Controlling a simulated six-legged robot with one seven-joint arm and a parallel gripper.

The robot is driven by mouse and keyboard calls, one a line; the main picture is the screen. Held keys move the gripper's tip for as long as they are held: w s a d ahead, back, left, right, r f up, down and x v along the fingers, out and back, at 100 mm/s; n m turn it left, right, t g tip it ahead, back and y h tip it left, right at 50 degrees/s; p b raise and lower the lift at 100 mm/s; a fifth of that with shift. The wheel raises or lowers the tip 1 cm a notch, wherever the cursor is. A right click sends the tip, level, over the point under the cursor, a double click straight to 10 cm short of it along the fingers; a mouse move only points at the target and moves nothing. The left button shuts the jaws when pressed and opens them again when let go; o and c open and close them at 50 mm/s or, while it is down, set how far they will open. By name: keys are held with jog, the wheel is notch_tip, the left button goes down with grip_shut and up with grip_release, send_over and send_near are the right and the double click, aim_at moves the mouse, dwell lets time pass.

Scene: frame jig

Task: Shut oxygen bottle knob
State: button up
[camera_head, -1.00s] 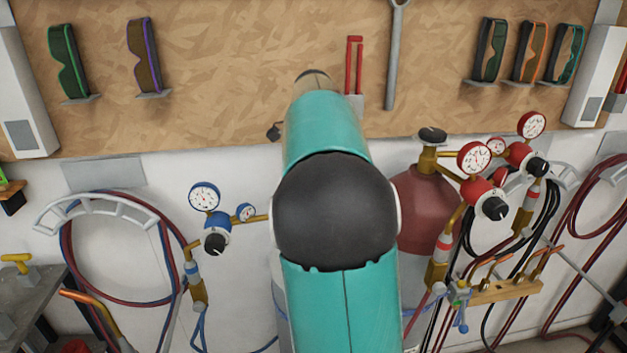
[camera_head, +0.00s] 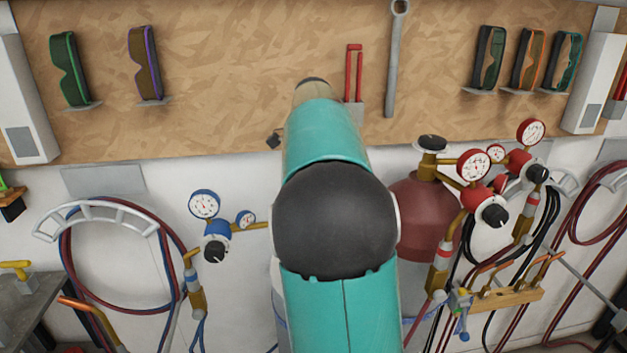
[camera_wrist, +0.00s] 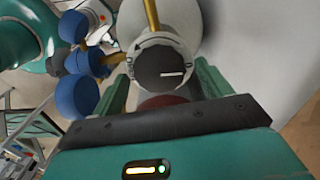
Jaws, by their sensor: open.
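In the wrist view, a round black oxygen bottle knob (camera_wrist: 161,67) with a white mark line faces the camera. It sits in a pale collar on a brass stem, in front of the white rounded bottle top (camera_wrist: 192,25). My gripper (camera_wrist: 162,82) is open, with one green finger on each side of the knob; I cannot tell whether they touch it. The blue regulator (camera_wrist: 82,62) is left of the knob. In the head view, the blue regulator (camera_head: 216,228) shows left of my arm, which hides the knob, my gripper and most of the bottle.
A dark red bottle (camera_head: 420,205) with its own black knob (camera_head: 432,143) and red regulator (camera_head: 477,194) stands right of my arm. Coiled hoses (camera_head: 65,235) hang at left.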

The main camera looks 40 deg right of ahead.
notch_tip(320, 180, up, 14)
dwell(0.5)
jog(key=shift+f, duration=0.1)
jog(key=s+a+f+n+t, duration=0.1)
jog(key=s+a+f+n, duration=0.4)
jog(key=a, duration=0.4)
jog(key=s+a+f+n+t, duration=0.2)
jog(key=a+f+n, duration=0.1)
jog(key=a+n, duration=0.45)
jog(key=s+a+f+n+t, duration=0.1)
jog(key=s+a+f+n, duration=0.35)
jog(key=a, duration=0.55)
jog(key=s+a+f+n+t, duration=0.1)
jog(key=s+a+f+n, duration=0.4)
jog(key=f, duration=0.3)
jog(key=shift+s+n+t, duration=0.15)
jog(key=shift+n+t, duration=0.15)
jog(key=shift+n, duration=0.3)
